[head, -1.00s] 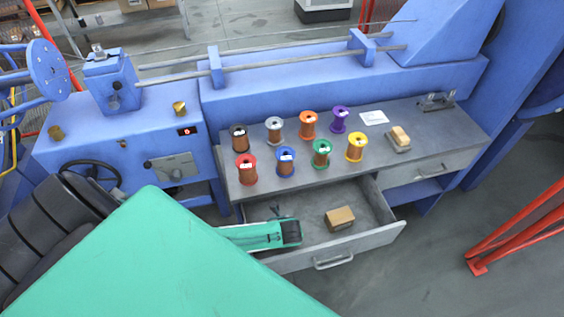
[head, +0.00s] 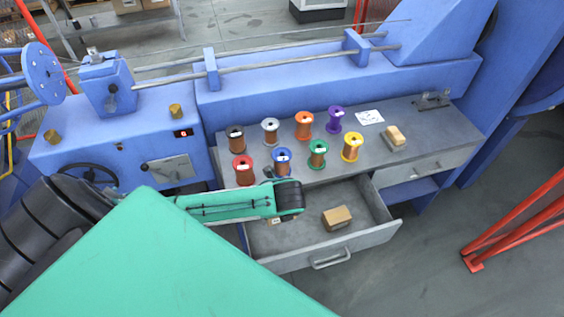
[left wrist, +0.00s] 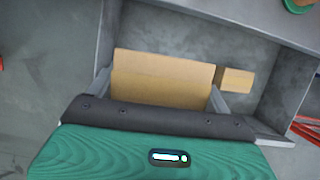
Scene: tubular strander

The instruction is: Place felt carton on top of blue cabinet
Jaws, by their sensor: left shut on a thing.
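My left gripper (left wrist: 160,96) is shut on a brown carton (left wrist: 163,75), with one finger at each side of it. In the head view a small piece of this carton (head: 273,222) shows under my green left wrist, above the open grey drawer (head: 372,238); the wrist hides the rest. I cannot read a label saying whether it is the felt carton. The blue cabinet (head: 95,160), with a panel and small red display, stands at the left. Its top carries two brass knobs. My right gripper is not in view.
A second carton (head: 337,217) lies in the drawer, also visible in the left wrist view (left wrist: 235,80). Several coloured wire spools (head: 318,153) stand on the grey worktop (head: 440,137) above. A black handwheel (head: 88,177) is at the cabinet's front. Red rails (head: 515,225) stand at right.

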